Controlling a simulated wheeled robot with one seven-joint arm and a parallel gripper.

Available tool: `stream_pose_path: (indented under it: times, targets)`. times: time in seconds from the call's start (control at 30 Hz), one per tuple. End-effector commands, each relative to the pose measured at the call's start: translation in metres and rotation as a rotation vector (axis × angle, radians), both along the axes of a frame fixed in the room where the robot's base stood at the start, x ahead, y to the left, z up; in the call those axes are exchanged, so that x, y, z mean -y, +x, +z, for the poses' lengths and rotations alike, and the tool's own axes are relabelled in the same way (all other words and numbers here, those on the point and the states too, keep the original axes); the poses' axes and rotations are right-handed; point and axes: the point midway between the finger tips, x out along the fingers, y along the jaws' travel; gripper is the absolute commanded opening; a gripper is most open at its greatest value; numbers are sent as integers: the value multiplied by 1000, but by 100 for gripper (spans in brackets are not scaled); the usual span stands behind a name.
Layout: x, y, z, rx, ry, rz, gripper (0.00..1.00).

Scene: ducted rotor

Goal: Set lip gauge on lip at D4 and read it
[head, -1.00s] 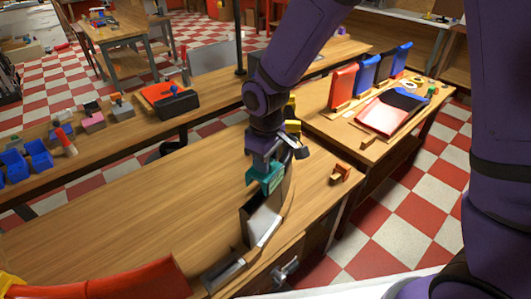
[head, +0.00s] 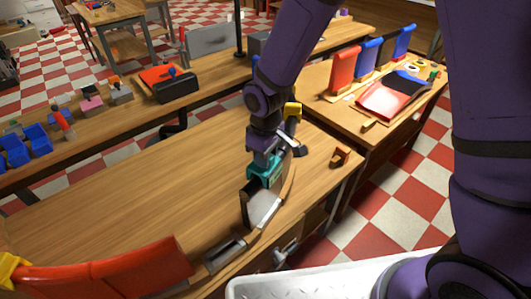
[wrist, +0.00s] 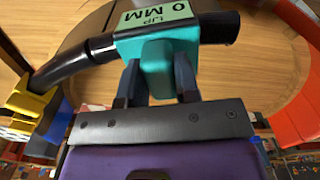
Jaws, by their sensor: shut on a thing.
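The teal lip gauge (wrist: 155,60) is between the fingers of my gripper (wrist: 155,85) in the wrist view. Its pale green display shows LIP and 0 MM. A dark curved lip (wrist: 75,62) runs out from both sides of the gauge; the gauge body hides the lip's middle, so I cannot tell how fully it is seated. In the head view my gripper (head: 264,158) points down with the teal gauge (head: 265,172) at its tip, just above a dark upright panel (head: 248,208) by the workbench's right side. No D4 mark is readable.
A yellow clamp-like part (wrist: 22,105) is at the lip's left end in the wrist view. A long red curved piece (head: 110,272) is at the bench's near left. A small orange block (head: 341,157) lies right of my gripper. The wooden bench top (head: 140,195) is mostly clear.

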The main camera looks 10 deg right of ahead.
Motion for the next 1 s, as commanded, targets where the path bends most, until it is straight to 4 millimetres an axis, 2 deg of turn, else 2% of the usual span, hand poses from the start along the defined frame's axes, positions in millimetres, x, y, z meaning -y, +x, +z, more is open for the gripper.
stream_pose_path:
  times: [0.87,0.9,1.0]
  targets:
    - [0,0,-6,0,0,0,0]
    - [0,0,-6,1,1,0,34]
    - [0,0,-6,1,1,0,57]
